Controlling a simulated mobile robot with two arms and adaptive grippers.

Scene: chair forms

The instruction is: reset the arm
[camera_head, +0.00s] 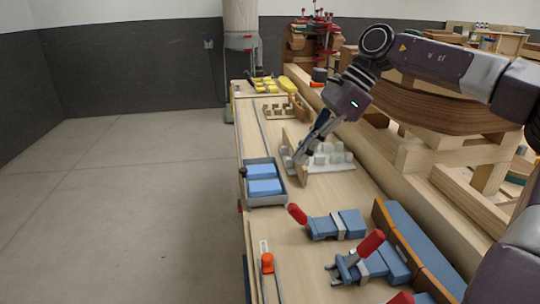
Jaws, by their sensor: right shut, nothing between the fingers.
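My right arm comes in from the right over the workbench (290,226). Its gripper (301,158) points down and to the left, shut, with no object seen between the fingers. The fingertips are close to a wooden piece at the near-left end of a white tray (330,166) with several pale blocks. I cannot tell whether they touch it. My left gripper is not in view.
A grey bin (266,201) with blue blocks sits at the bench's left edge. Blue clamps with red handles (336,224) lie nearer. Curved wooden chair parts (430,105) stand on the right. Open floor (120,210) lies left.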

